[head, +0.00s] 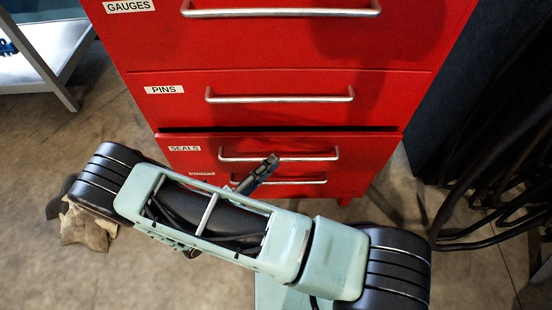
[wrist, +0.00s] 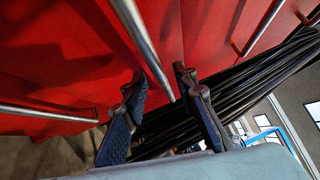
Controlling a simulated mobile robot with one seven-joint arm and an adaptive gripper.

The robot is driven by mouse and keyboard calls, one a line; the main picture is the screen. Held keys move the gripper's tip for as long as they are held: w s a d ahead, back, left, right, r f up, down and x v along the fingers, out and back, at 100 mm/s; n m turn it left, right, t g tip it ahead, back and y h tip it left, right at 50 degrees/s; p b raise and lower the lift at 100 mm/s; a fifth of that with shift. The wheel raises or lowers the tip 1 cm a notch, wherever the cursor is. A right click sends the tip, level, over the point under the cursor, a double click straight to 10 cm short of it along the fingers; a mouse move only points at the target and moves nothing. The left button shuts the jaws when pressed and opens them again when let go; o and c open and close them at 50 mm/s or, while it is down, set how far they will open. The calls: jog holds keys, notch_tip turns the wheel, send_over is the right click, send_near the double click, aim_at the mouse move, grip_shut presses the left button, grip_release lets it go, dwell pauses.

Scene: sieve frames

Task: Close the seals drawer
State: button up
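The red seals drawer (head: 305,140) is in the head view, below the pins drawer. It stands out slightly, with a dark gap along its top edge. Its silver bar handle (head: 310,156) runs across its front. My gripper (head: 271,160) is in front of this drawer, its tips overlapping the handle's line in the picture. In the wrist view my gripper (wrist: 160,78) has its two dark fingers apart. A silver bar (wrist: 140,45) shows between the fingers; I cannot tell whether they touch it.
The gauges drawer (head: 240,35) and pins drawer (head: 285,83) above look shut. Another handle (head: 285,182) lies just below the seals one. Black cables (head: 500,170) hang at the right. A crumpled tan cloth (head: 88,228) lies on the floor at left, near a shelf (head: 45,60).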

aim_at(299, 149)
jog(key=shift+x, duration=1.45)
jog(key=shift+c, duration=0.4)
grip_shut()
